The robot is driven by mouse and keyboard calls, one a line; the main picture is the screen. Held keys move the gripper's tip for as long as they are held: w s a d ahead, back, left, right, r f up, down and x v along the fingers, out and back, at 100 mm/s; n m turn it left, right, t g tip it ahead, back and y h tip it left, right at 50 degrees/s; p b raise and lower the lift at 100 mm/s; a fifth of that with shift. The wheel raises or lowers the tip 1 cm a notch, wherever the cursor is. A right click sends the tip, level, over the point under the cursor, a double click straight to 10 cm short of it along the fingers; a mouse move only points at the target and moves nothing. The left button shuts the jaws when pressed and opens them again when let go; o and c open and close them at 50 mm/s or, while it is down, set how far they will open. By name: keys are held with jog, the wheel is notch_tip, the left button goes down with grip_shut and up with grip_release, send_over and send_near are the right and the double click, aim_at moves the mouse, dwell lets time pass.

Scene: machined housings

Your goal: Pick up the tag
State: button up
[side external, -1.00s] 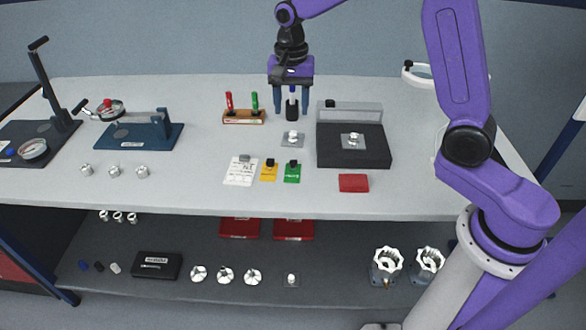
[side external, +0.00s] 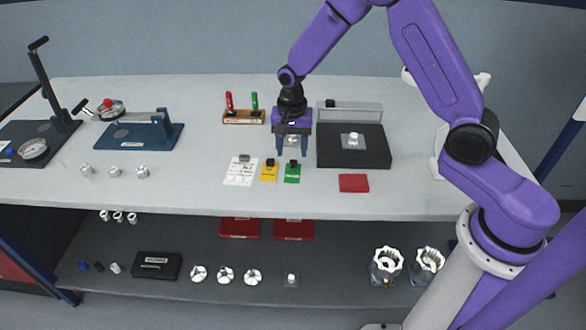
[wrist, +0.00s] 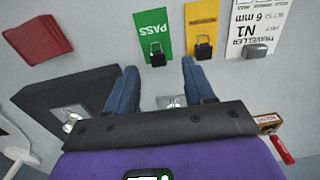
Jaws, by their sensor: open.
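A green tag (side external: 292,174) with a black clip lies flat on the bench; in the wrist view it reads PASS (wrist: 153,32). A yellow tag (side external: 268,173) with a black clip lies to its left; the wrist view shows it too (wrist: 202,22). My gripper (side external: 292,154) is open and empty, pointing down just behind the green tag's clip (side external: 293,164). In the wrist view its fingertips (wrist: 160,67) are apart, with the green tag's clip (wrist: 157,56) near the gap between them. I see no contact with either tag.
A white traveller card (side external: 240,176) with a grey clip lies left of the yellow tag. A metal part (wrist: 171,102) sits behind the fingers.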

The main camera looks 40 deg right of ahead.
aim_at(293, 163)
jog(key=shift+s+f, duration=0.15)
jog(key=shift+f, duration=2.1)
grip_shut()
jog(key=shift+r, duration=0.1)
jog(key=shift+r, duration=0.55)
notch_tip(293, 163, up, 2)
jog(key=shift+d+r, duration=0.1)
jog(key=shift+r, duration=0.1)
jog(key=s+d+r, duration=0.1)
jog(key=s+r, duration=0.8)
jog(key=s, duration=0.4)
jog(key=shift+s+d+r, duration=0.2)
jog(key=shift+s+d, duration=0.15)
